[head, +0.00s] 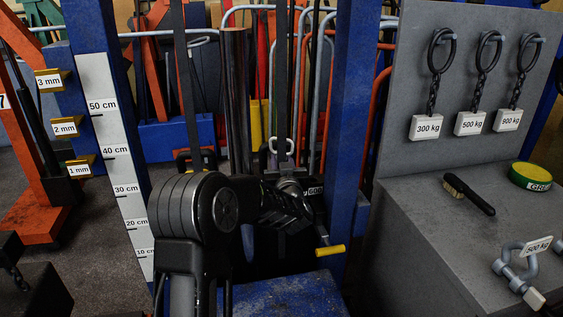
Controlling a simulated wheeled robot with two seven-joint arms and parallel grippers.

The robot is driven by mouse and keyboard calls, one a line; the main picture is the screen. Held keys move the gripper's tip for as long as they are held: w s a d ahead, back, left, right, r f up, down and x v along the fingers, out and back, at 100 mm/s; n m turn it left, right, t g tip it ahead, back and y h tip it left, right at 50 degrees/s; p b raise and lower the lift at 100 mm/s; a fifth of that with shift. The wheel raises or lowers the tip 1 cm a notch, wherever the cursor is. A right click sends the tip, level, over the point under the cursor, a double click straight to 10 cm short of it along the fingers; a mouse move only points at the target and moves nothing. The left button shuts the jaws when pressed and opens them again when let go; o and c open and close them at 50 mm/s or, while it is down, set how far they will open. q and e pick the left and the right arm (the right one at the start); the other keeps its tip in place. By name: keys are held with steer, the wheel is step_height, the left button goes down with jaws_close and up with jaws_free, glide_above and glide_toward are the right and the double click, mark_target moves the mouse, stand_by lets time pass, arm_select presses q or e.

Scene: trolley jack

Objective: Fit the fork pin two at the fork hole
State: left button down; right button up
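A black jointed arm of mine rises from the bottom centre in the head view and reaches right into the blue frame; I take it as my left arm. Its gripper end (290,207) is dark and crowded by metal parts, so its fingers and anything between them cannot be made out. A thin rod with a yellow grip (330,250) sticks out just below and right of it, in front of the blue post. I cannot tell whether it is the fork pin two. No fork hole can be made out. My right gripper does not show.
The blue post (350,130) stands close right of the arm. A white centimetre scale (113,160) stands left. A grey bench (430,225) at right holds a brush (470,194), a green-yellow tin (531,176) and a shackle (515,262).

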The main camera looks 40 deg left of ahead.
arm_select(q)
steer(key=shift+f+b, duration=2.1)
steer(key=shift+f, duration=0.3)
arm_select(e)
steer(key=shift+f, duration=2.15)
arm_select(q)
steer(key=c, duration=1)
jaws_free()
steer(key=shift+f, duration=0.1)
